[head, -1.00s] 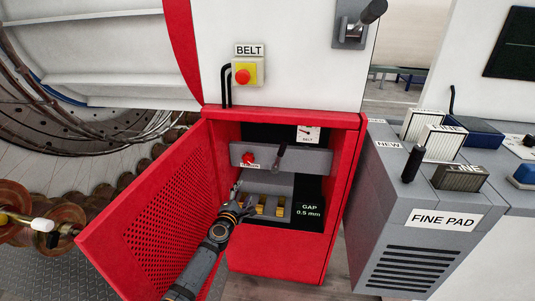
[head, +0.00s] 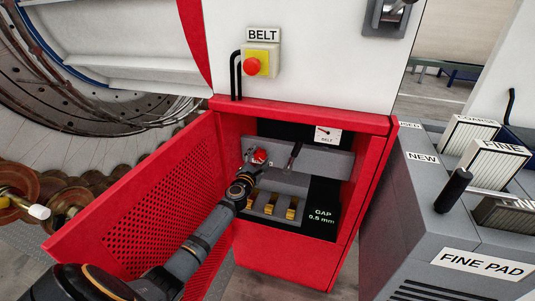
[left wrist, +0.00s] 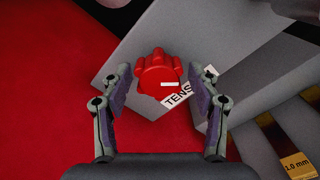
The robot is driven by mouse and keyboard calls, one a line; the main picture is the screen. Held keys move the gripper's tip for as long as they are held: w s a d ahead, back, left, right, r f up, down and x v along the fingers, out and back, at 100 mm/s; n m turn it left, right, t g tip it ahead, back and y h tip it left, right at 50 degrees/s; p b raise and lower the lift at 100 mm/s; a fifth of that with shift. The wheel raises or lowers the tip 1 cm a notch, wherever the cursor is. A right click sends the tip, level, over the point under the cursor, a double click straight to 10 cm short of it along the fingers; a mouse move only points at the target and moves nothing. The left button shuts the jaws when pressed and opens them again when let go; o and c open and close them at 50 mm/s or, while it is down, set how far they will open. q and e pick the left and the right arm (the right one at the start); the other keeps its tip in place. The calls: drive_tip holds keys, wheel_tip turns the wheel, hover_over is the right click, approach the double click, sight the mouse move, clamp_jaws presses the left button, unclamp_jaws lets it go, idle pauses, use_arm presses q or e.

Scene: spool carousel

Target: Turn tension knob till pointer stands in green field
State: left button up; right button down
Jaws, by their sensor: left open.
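The red tension knob (head: 259,156) sits on a grey panel inside the open red cabinet. In the left wrist view the lobed red knob (left wrist: 158,75) has a white mark on its face and a partly hidden label (left wrist: 178,98) reading "TENS". My left gripper (head: 254,163) is at the knob, and in the left wrist view its open fingers (left wrist: 160,80) stand on both sides of it with gaps. The belt gauge (head: 328,135) is a white dial with a dark pointer, up and right of the knob. Its coloured fields are too small to tell.
The perforated red door (head: 150,195) stands open left of my left arm. A black lever (head: 294,156) is right of the knob. Several brass pieces (head: 291,211) sit below, beside the black gap sign (head: 321,214). A red button (head: 252,67) is above the cabinet.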

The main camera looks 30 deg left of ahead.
use_arm(q)
drive_tip(key=shift+w, duration=0.35)
drive_tip(key=shift+s, duration=0.1)
drive_tip(key=shift+c, duration=0.7)
drive_tip(key=c, duration=1)
use_arm(e)
drive_tip(key=shift+s+d, duration=0.1)
drive_tip(key=shift+s, duration=0.05)
drive_tip(key=shift+r, duration=0.1)
